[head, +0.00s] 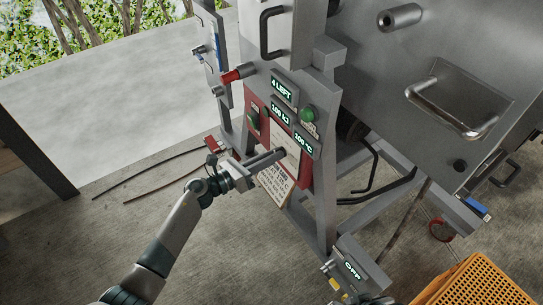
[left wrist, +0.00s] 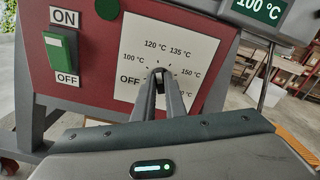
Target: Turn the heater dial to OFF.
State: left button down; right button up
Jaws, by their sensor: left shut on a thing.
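The heater dial (left wrist: 159,72) is on a white scale plate (left wrist: 187,50) marked OFF, 100, 120, 135 and 150 °C, with a further mark partly hidden. The plate is on the machine's red panel (left wrist: 110,35). My left gripper (head: 281,152) reaches the dial from the front left and is shut on it; its fingers also show in the left wrist view (left wrist: 160,85). The fingers cover most of the dial, so I cannot tell which mark it points to. A temperature display (left wrist: 263,8) above the plate appears to read 100 °C.
A green ON/OFF switch (left wrist: 61,57) is left of the scale plate. A red-ended handle (head: 232,76) sticks out above the panel. A paper notice (head: 273,188) hangs below it. A yellow crate (head: 478,283) stands at lower right. Concrete floor left of the machine is mostly clear.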

pick_arm(q)
jog(key=shift+n, duration=0.3)
pick_arm(e)
jog(key=shift+s+d+r, duration=0.1)
jog(key=shift+s, duration=0.05)
pick_arm(q)
jog(key=shift+a+f+n+p, duration=0.1)
jog(key=shift+n+p, duration=1.75)
jog(key=shift+n, duration=2.5)
jog(key=shift+f+n+p, duration=0.1)
jog(key=shift+n+p, duration=1.7)
jog(key=shift+n, duration=2.55)
pick_arm(e)
jog(key=shift+g+h, duration=0.3)
jog(key=shift+g, duration=0.4)
jog(key=shift+s+d+f, duration=0.25)
jog(key=shift+d+f, duration=0.1)
jog(key=shift+f, duration=2.4)
jog(key=shift+s+d+f, duration=0.2)
jog(key=shift+d+f, duration=0.2)
jog(key=shift+f, duration=2.3)
jog(key=shift+s+d+f, duration=0.25)
jog(key=shift+d+f, duration=0.1)
jog(key=shift+f, duration=2.4)
pick_arm(q)
jog(key=c, duration=1.8)
grip_release()
